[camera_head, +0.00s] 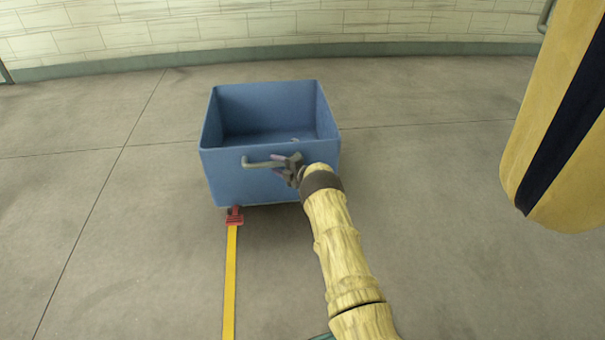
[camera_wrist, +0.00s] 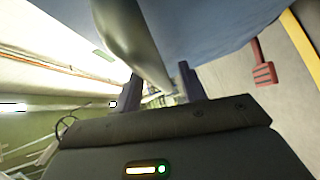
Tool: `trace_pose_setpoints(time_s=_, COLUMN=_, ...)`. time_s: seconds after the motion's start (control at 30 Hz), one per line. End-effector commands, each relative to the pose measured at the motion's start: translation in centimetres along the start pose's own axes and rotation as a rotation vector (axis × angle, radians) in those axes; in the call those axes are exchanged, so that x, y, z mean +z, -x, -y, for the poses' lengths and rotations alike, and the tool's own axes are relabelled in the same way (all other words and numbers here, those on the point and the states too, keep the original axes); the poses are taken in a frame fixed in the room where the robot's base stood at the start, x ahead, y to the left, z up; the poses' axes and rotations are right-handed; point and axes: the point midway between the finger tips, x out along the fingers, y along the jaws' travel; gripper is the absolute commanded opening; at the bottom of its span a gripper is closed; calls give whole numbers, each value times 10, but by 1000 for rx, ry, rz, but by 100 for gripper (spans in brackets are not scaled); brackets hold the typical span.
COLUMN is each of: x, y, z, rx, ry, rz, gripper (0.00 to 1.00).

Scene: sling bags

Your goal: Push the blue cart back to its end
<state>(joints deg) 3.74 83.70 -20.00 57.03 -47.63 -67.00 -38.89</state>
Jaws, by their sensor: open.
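The blue cart (camera_head: 270,180) is an open-topped box on the grey floor, with a grey bar handle (camera_head: 258,163) on its near side. My gripper (camera_head: 287,166) is at the right part of this handle, close to the cart's near wall. In the wrist view my gripper (camera_wrist: 161,84) has its two dark fingers apart, with the handle bar (camera_wrist: 135,38) running down between them. The cart's blue wall (camera_wrist: 205,28) fills the upper right there. Whether a finger touches the bar cannot be told. The cart's underside is hidden.
A yellow strip (camera_head: 230,285) runs along the floor from a red piece (camera_head: 235,216) below the cart's near side. A large yellow bag with a dark band (camera_head: 553,130) hangs at the right. A curved pale block wall (camera_head: 270,28) stands behind; floor lies clear before it.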

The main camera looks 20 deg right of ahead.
Motion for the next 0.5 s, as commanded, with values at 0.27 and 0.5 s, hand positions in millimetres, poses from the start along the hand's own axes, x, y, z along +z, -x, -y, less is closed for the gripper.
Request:
trace_pose_setpoints(time_s=0.27, x=1, y=49, z=-5, rx=-1, ry=-3, rz=6, gripper=41)
trace_pose_setpoints(time_s=0.5, x=-1, y=96, z=-4, rx=-3, ry=-3, rz=3, gripper=41)
